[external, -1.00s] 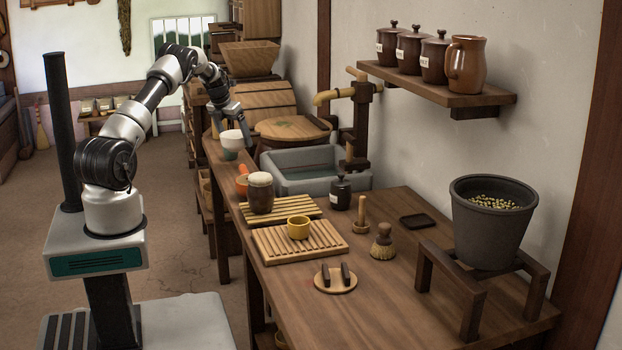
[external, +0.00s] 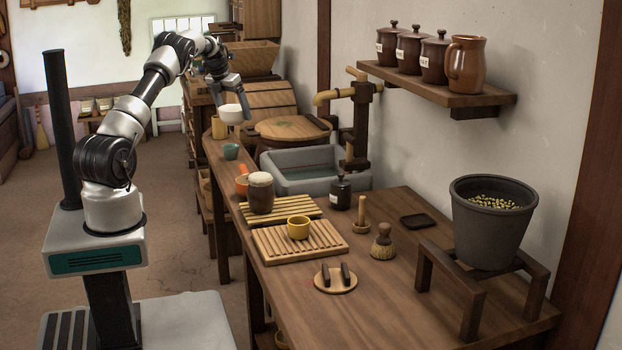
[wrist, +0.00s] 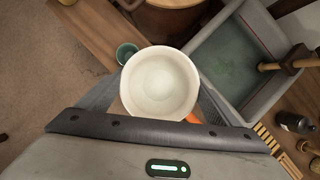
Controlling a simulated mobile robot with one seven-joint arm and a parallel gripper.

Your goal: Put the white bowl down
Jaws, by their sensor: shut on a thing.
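The white bowl (external: 231,114) is held by my gripper (external: 228,100), which is shut on it, above the far left end of the wooden counter (external: 400,285). In the wrist view the white bowl (wrist: 159,86) is seen from above, upright and empty, between the fingers. The bowl is clear of the counter in the external view. A small teal cup (external: 231,151) stands on the counter below and nearer than the bowl; the teal cup also shows in the wrist view (wrist: 126,53), left of the bowl.
A grey stone sink (external: 300,183) lies right of the bowl. A round wooden lid (external: 291,128) covers a tub behind it. Bare counter shows around the teal cup.

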